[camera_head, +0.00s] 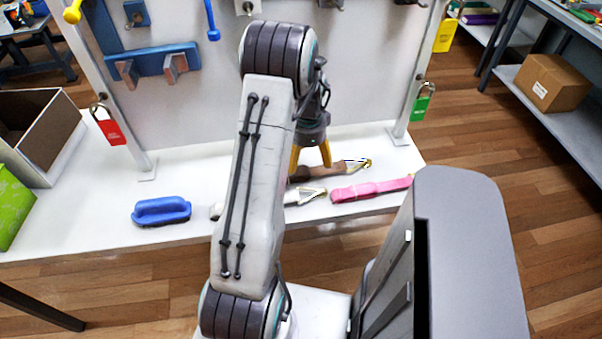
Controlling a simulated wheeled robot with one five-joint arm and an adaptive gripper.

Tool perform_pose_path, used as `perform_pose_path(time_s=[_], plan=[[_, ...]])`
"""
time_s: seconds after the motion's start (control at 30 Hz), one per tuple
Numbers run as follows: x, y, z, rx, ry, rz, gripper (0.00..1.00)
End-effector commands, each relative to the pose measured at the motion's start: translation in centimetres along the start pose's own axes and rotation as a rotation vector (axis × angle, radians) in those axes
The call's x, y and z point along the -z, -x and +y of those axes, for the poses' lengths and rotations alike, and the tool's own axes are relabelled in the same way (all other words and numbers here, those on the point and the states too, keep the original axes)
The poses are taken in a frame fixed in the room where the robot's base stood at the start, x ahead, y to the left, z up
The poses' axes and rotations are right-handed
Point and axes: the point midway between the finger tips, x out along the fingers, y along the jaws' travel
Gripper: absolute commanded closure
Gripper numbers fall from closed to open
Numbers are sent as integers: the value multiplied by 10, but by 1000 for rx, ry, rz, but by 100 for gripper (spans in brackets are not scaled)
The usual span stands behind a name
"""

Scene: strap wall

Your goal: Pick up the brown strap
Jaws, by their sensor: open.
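The brown strap (338,171) lies on the white tabletop, with a metallic, yellowish end piece at its right end. My arm hides its left part. My gripper (310,163) points down with two yellow fingers apart. It appears over or just behind the left visible part of the brown strap. I cannot tell whether the fingertips touch the strap or the table. Nothing is seen held between them.
A pink strap (371,189) and a pale strap (306,196) lie in front of the brown one. A blue handled block (161,210) is at left. A wall panel (185,105) stands behind, with red (110,128) and green (421,106) padlocks hanging at its posts.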

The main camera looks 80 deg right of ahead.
Motion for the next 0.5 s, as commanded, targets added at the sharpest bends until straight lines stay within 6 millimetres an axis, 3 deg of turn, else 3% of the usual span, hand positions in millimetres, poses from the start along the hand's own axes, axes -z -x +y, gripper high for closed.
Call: perform_pose_path(time_s=[0.5], plan=[[0, -49, 4, -5, -3, -2, 17]])
